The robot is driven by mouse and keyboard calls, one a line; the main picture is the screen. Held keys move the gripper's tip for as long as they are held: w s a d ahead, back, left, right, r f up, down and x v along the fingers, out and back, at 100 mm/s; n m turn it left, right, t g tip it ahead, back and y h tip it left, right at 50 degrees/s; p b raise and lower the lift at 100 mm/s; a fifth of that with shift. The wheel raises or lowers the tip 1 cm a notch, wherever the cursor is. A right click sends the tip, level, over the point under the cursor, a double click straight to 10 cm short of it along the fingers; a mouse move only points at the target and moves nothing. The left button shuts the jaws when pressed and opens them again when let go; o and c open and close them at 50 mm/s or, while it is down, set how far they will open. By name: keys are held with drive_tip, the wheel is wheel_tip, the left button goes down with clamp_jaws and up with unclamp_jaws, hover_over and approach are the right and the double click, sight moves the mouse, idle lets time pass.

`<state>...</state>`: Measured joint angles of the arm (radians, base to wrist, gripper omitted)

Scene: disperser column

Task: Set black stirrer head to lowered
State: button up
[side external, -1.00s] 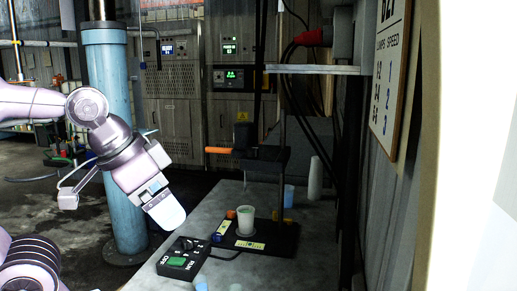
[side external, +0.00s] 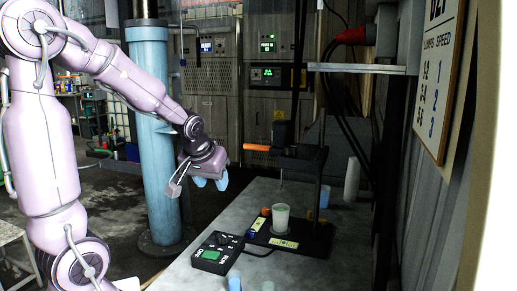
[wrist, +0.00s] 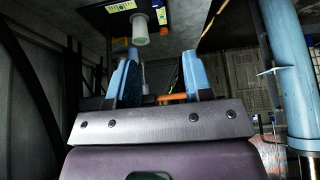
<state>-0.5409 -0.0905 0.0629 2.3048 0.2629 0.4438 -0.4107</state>
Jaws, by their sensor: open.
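The black stirrer head (side external: 298,158) sits on an upright rod, well above the white cup (side external: 281,217). An orange handle (side external: 257,147) sticks out from its left side, level. In the wrist view the handle (wrist: 172,97) shows between my fingers, beyond them and not touched. My gripper (side external: 210,183) is open and empty, left of the handle and a little lower, with a clear gap. Its two blue fingers (wrist: 160,78) stand wide apart in the wrist view. The cup also shows at the top of the wrist view (wrist: 140,32). Much of the head is hidden there.
The cup stands on a black base (side external: 305,238) on the grey bench (side external: 215,213). A control box (side external: 218,253) with a green button lies in front. A shelf (side external: 362,68) juts out above the head. A blue column (side external: 157,150) stands behind my arm.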

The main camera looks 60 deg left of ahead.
drive_tip(key=w+a+f+n+t+y, duration=0.1)
drive_tip(key=a+f+n, duration=0.15)
drive_tip(key=a, duration=0.35)
drive_tip(key=w+a+f+n+y, duration=0.1)
drive_tip(key=a+n, duration=0.2)
drive_tip(key=a, duration=0.2)
drive_tip(key=n+t, duration=0.9)
drive_tip(key=t, duration=0.1)
approach(254, 147)
drive_tip(key=x, duration=1.1)
drive_tip(key=shift+w, duration=0.1)
